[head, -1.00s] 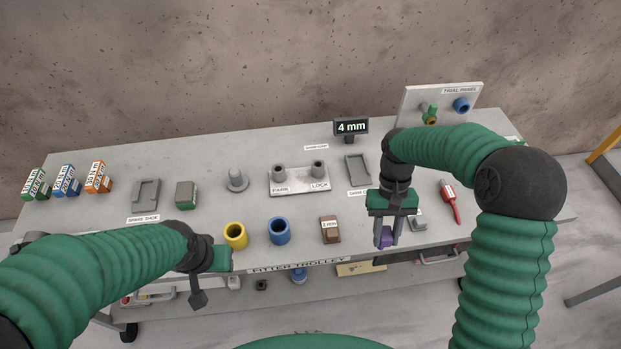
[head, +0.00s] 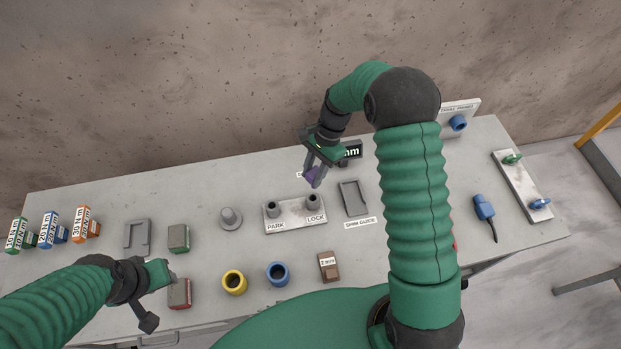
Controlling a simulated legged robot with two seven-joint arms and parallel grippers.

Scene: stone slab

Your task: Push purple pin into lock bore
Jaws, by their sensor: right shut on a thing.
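The purple pin (head: 314,177) is held between the fingers of my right gripper (head: 314,172), which is shut on it. It hangs above and slightly behind the lock bore (head: 313,202), the right-hand post on the grey PARK/LOCK plate (head: 292,217). The pin appears apart from the bore; its lower tip is small and partly hidden by the fingers. The park bore (head: 272,209) is the left-hand post. My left gripper (head: 168,278) is low at the front left, beside a red-and-grey block; its fingers are too unclear to judge.
A display (head: 352,150) stands behind my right gripper. The shim guide (head: 354,198) lies right of the plate. A yellow cup (head: 234,282), a blue cup (head: 277,273) and a brown block (head: 328,266) stand in front. A grey knobbed piece (head: 230,217) is left of the plate.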

